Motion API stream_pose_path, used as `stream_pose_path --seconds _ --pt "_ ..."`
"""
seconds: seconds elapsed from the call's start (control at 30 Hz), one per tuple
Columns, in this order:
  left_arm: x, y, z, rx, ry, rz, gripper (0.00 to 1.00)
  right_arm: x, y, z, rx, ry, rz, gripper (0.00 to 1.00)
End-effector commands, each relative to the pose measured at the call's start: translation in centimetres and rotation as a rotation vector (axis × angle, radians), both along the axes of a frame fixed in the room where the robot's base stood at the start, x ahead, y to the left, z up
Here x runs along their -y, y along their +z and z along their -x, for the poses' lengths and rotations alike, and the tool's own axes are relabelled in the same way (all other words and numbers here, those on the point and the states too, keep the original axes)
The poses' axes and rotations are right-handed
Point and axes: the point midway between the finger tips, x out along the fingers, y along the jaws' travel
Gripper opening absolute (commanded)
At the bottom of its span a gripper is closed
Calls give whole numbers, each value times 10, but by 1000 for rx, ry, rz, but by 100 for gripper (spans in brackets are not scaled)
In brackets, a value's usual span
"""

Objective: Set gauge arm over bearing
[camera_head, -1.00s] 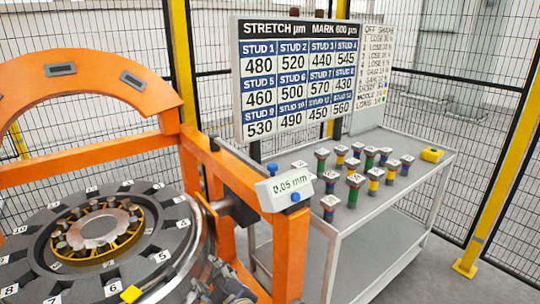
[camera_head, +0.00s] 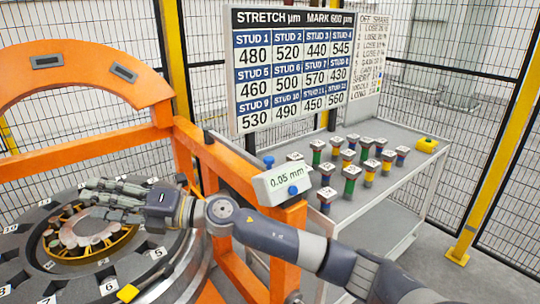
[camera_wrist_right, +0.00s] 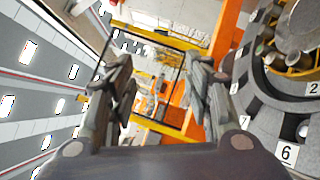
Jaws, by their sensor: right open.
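The gauge box (camera_head: 283,181), a pale case reading "0.05 mm" with blue knobs, sits on the orange frame right of the wheel hub. Any arm between it and the hub is hidden behind my right arm. The bearing (camera_head: 127,240), a yellow cage with rollers around a grey centre, lies in the dark numbered ring at lower left. It also shows at upper right in the right wrist view (camera_wrist_right: 300,70). My right gripper (camera_head: 92,199) is open and empty, its fingers over the far side of the bearing. In the wrist view its fingers (camera_wrist_right: 158,92) stand apart. My left gripper is not in view.
An orange gantry (camera_head: 84,70) arches behind the hub. A yellow block (camera_head: 127,293) sits on the ring's near edge. A grey cart (camera_head: 385,182) at right holds several coloured studs and a yellow item (camera_head: 427,145). A stud board (camera_head: 293,68) and mesh fence stand behind.

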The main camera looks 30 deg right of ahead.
Motion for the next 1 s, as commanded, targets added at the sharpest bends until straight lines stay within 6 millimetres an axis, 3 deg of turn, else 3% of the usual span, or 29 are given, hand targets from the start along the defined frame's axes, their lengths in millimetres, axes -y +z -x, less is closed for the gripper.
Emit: stream_pose_path --seconds 0.17,0.27,0.37,0.47,0.5,0.6,0.7,0.83,1.0 --pt "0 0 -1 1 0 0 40 32 -14 -25 128 97 463 47" --pt "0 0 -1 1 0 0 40 80 -23 -44 135 111 726 47" --pt "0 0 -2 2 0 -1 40 147 -22 -59 90 93 976 47" --pt "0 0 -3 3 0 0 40 229 -9 -65 -5 47 1199 47" --pt "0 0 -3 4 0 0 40 262 -2 -64 -53 24 1273 47" --pt "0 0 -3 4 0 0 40 336 19 -52 -185 -33 1415 47" --pt "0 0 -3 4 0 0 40 389 37 -34 -301 -79 1498 47" --pt "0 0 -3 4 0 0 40 425 49 -18 -392 -111 1544 47" --pt "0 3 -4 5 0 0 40 432 42 -17 -416 -115 1554 47"
